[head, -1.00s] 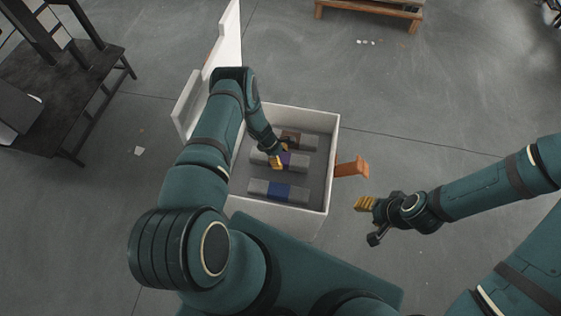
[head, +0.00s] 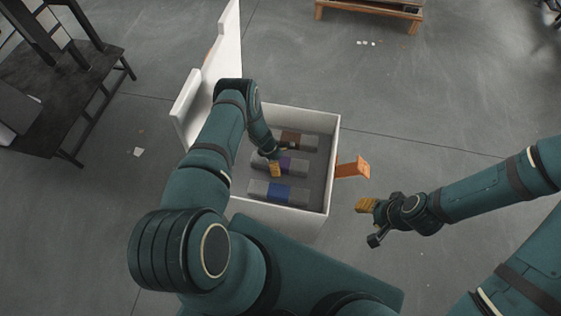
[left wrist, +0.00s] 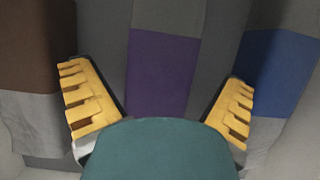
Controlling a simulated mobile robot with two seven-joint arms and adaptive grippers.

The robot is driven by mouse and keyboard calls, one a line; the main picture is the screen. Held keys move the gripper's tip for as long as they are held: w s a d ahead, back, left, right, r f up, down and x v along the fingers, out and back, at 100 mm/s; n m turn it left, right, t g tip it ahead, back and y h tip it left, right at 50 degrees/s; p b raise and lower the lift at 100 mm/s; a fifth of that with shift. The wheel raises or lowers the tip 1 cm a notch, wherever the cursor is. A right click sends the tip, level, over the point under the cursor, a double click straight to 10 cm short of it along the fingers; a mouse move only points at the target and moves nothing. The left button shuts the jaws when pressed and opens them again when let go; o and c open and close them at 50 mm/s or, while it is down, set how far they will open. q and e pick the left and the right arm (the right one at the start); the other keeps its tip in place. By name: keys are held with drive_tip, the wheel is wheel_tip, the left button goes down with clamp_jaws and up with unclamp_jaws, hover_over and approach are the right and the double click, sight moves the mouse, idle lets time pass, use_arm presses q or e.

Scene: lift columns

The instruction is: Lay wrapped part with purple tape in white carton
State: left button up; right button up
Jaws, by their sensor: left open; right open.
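The white carton (head: 330,165) stands open in the middle of the head view. The wrapped part with purple tape (head: 300,165) is a grey bar lying inside it, between two similar bars. My left gripper (head: 276,169) is inside the carton, right over this part, and hides some of it. In the left wrist view the purple tape (left wrist: 162,75) lies between the open yellow fingers (left wrist: 158,105). I cannot tell whether the fingers touch the part. My right gripper (head: 370,219) is open and empty, outside the carton to its right.
A bar with brown tape (head: 291,138) lies behind the purple one, and a bar with blue tape (head: 279,192) lies in front. The carton's flap (head: 222,55) stands up at the left. An orange piece (head: 352,168) juts out at the right. A dark table (head: 80,85) is far left.

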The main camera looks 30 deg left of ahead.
use_arm(q)
drive_tip(key=p+v, duration=0.2)
drive_tip(key=v, duration=0.5)
drive_tip(key=shift+w, duration=0.1)
drive_tip(key=shift+r, duration=0.45)
drive_tip(key=s+d+r+m, duration=0.8)
drive_tip(key=d+r+m, duration=0.1)
drive_tip(key=r, duration=0.2)
drive_tip(key=s+d+r+m, duration=0.8)
drive_tip(key=r+m, duration=0.2)
drive_tip(key=r, duration=0.2)
drive_tip(key=shift+s+d+t+y, duration=0.3)
drive_tip(key=shift+d, duration=0.1)
drive_tip(key=shift+r, duration=0.1)
